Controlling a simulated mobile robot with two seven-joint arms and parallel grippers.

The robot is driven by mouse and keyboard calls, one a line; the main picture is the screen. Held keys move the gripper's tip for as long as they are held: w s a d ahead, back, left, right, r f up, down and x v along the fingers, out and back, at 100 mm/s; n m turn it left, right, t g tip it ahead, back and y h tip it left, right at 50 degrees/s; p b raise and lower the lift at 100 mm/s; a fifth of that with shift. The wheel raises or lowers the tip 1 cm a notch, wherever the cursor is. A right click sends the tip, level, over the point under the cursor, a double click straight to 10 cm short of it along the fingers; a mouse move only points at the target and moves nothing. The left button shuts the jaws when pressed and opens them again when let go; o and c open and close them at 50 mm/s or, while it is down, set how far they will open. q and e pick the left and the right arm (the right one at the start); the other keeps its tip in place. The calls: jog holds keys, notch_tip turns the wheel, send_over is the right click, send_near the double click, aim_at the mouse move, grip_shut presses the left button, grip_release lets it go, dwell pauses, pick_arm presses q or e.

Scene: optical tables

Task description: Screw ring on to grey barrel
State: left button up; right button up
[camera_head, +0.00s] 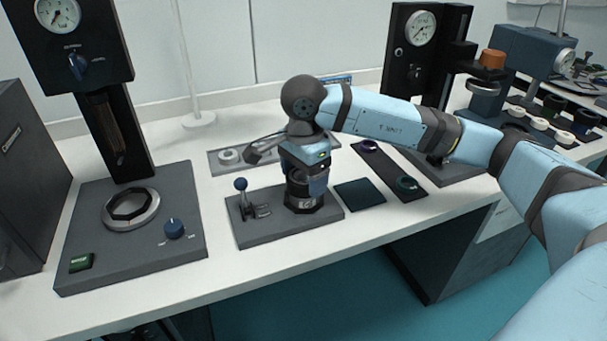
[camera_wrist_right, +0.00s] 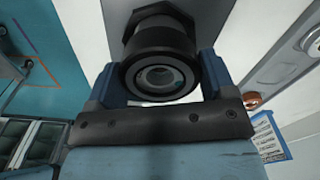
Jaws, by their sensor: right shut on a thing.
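My right gripper (camera_head: 305,184) points down over the fixture plate (camera_head: 240,232) with the small blue-knobbed lever. It is shut on a black ring (camera_wrist_right: 160,47), with one blue finger on each side in the right wrist view (camera_wrist_right: 160,78). The ring surrounds a round opening with a grey inner wall. Beyond the ring is a dark hexagonal part (camera_wrist_right: 172,14), which stands on the fixture plate in the head view (camera_head: 304,206). The grey barrel cannot be clearly told apart from the ring. How far the ring sits on it is hidden. My left gripper is not in view.
A press with a gauge (camera_head: 90,225) stands left of the fixture. A dark square mat (camera_head: 360,194) and a dark strip with round parts (camera_head: 388,174) lie to the right. A grey tray with a pale ring (camera_head: 228,157) lies behind. The table's front edge is close.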

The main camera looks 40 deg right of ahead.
jog(key=m, duration=0.5)
jog(key=shift+f+m, duration=0.1)
jog(key=shift+m, duration=0.3)
jog(key=o, duration=1.1)
jog(key=shift+c, duration=0.4)
